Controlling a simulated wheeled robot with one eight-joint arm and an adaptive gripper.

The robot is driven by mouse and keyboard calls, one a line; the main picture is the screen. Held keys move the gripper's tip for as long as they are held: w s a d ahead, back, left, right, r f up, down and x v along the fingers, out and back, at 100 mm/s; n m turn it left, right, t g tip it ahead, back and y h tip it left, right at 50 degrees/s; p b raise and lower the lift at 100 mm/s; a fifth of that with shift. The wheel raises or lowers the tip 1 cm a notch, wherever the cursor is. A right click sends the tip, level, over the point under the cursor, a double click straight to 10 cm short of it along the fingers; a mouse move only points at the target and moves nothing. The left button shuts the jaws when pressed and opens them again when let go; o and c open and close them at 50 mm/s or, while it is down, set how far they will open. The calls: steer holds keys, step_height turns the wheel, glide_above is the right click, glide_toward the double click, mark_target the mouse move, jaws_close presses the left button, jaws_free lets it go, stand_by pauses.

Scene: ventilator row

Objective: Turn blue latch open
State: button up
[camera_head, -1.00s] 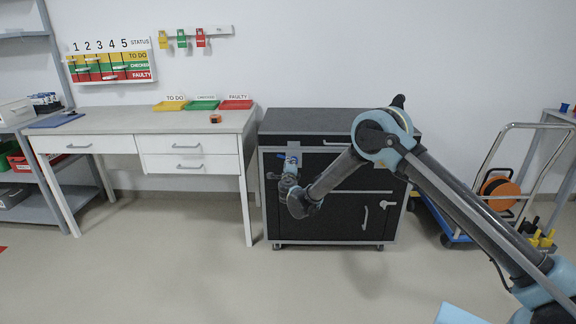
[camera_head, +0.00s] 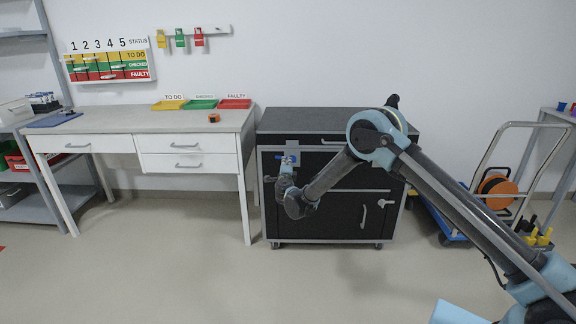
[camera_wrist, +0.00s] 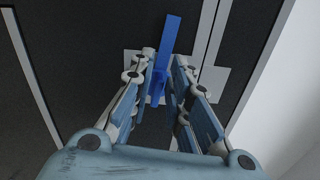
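The blue latch (camera_wrist: 170,35) is a flat bar on a light grey plate on the dark cabinet front. In the wrist view it stands nearly upright, tilted a little right at its top. Its lower part lies between my gripper's fingers (camera_wrist: 164,62). The fingers are apart, one on each side of the latch; whether either touches it is unclear. In the head view the latch (camera_head: 287,157) is a small blue patch at the cabinet's upper left, with my gripper (camera_head: 286,169) right at it, partly hiding it.
The dark cabinet (camera_head: 345,225) stands on castors, with a lower handle (camera_head: 363,216). A white desk (camera_head: 90,123) is to its left. A trolley with an orange reel (camera_head: 497,190) is to its right. The floor in front is clear.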

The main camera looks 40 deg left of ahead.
steer(key=shift+w+d, duration=0.15)
steer(key=shift+w, duration=0.1)
steer(key=v, duration=1.2)
steer(key=shift+f, duration=0.1)
steer(key=shift+c, duration=0.5)
